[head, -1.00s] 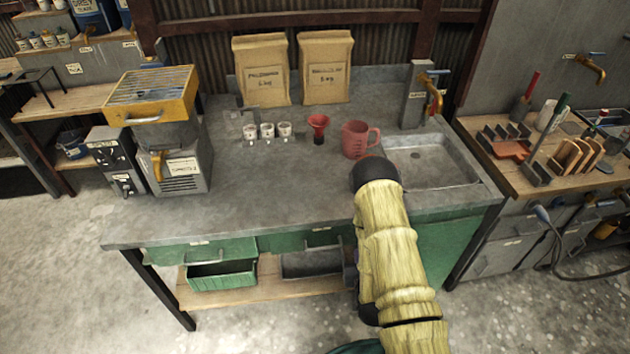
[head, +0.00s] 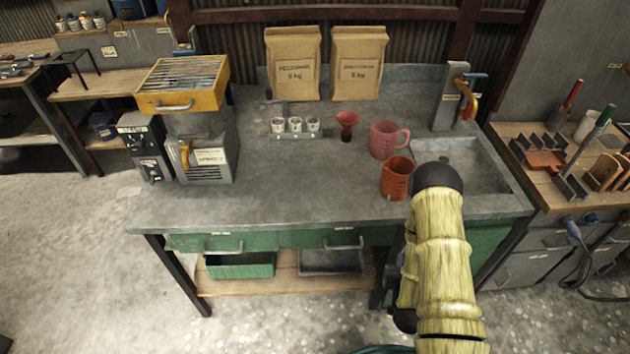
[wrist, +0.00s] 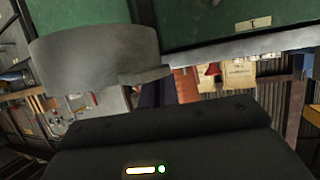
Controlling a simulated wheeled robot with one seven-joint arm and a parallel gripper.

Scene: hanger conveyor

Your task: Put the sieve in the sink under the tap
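The grey sink (head: 484,183) is set in the right end of the bench, partly covered by my arm in the head view. The tap (head: 470,104), brass with a blue handle, stands on a grey post at its back. I cannot make out a sieve for certain. A grey curved piece with a short tab (wrist: 95,58) is close up in the wrist view; I cannot tell whether it is a sieve or something else. My gripper is hidden behind my arm in the head view, and its fingertips cannot be made out in the wrist view.
An orange jug (head: 396,177) and a pink jug (head: 384,139) stand left of the sink. A red funnel (head: 346,124) and small white cups (head: 295,125) are farther left. A yellow-topped machine (head: 183,83) is at the left end. The bench's front middle (head: 280,195) is clear.

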